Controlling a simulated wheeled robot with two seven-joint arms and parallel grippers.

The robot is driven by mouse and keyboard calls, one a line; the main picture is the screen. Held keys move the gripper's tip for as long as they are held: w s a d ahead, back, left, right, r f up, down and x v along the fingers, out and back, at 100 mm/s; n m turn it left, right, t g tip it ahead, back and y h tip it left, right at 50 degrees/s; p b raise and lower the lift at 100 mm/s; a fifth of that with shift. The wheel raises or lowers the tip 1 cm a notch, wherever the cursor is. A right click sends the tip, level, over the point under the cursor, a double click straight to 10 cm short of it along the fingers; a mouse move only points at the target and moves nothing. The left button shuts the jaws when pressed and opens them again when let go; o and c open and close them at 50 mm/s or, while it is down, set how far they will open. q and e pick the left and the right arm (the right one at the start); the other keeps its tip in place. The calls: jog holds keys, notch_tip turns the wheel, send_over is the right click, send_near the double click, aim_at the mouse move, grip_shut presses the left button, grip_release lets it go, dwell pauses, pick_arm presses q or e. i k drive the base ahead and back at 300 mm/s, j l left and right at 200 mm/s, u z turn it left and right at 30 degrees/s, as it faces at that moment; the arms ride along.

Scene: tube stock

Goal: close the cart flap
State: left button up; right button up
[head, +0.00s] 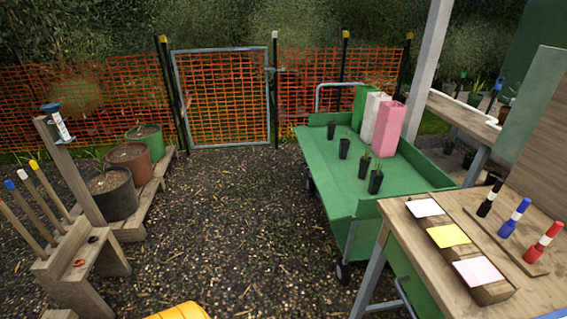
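The green cart (340,180) stands right of the middle in the head view, with small dark pots on its bed. Its far end has a raised green wall (318,119). Along its left long side no upright wall shows. A green strip (313,172) runs along that side at about bed level and looks like the flap folded down, but I cannot make out its hinge or latch. Neither of my grippers is in view.
Green, white and pink tall boxes (387,128) stand at the cart's far right. A wooden table (520,290) with coloured cards and markers overlaps its near end. Planters (108,195) and a wooden tool rack (65,255) are at left. Gravel (235,225) left of the cart is clear.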

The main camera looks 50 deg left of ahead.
aim_at(337, 208)
jog(key=i+j+u, duration=0.2)
jog(key=u, duration=0.15)
jog(key=i+j+u, duration=0.2)
jog(key=u, duration=0.15)
jog(key=i+u, duration=0.3)
jog(key=k+j, duration=0.05)
